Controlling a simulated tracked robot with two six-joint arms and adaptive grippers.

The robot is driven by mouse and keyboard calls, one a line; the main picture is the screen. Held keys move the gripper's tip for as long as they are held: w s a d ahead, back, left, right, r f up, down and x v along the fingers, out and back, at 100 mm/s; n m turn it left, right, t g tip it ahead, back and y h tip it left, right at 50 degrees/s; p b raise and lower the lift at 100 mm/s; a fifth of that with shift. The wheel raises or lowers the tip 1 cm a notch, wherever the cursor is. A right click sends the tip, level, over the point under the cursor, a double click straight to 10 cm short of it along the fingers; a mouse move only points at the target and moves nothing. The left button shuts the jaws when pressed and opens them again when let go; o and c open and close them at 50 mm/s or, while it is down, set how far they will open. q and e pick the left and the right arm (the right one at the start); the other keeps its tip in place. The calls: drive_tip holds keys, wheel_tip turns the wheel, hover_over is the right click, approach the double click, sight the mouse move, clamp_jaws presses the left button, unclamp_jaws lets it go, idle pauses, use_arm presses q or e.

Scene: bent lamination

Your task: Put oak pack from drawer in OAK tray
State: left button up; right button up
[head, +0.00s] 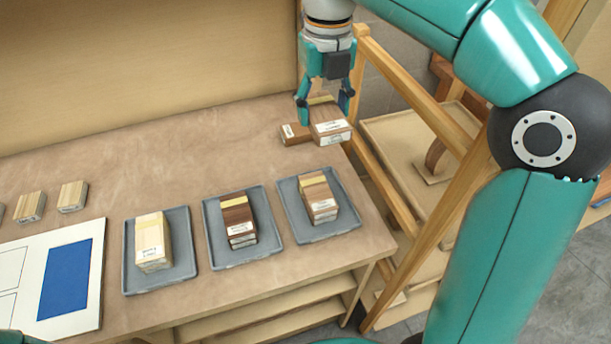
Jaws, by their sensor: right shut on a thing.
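My right gripper (325,108) is at the back right of the bench, pointing down, with its fingers shut around a brown wood pack (331,127). This pack has a yellow band and a white label; I cannot read the wood's name. I cannot tell if it touches the bench. Three grey trays stand in a row: the left tray (186,270) holds a pale pack (152,240), the middle tray (259,249) a dark brown pack (238,218), the right tray (343,228) a medium brown pack (318,195). Their labels are too small to read surely. No open drawer shows.
Another brown block (294,134) lies close left of the held pack. A white board with a blue panel (66,279) lies at left, with small pale blocks (72,196) behind it. A wooden frame (412,97) rises beyond the right edge. The bench middle (180,140) is clear.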

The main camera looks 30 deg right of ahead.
drive_tip(key=b, duration=0.2)
hover_over(317, 190)
wheel_tip(317, 190, down, 15)
drive_tip(key=shift+r, duration=0.2)
drive_tip(key=shift+f, duration=2.45)
drive_tip(key=shift+s, duration=0.1)
drive_tip(key=shift+f, duration=0.1)
drive_tip(key=o, duration=1.2)
wheel_tip(317, 190, up, 12)
drive_tip(key=p, duration=0.1)
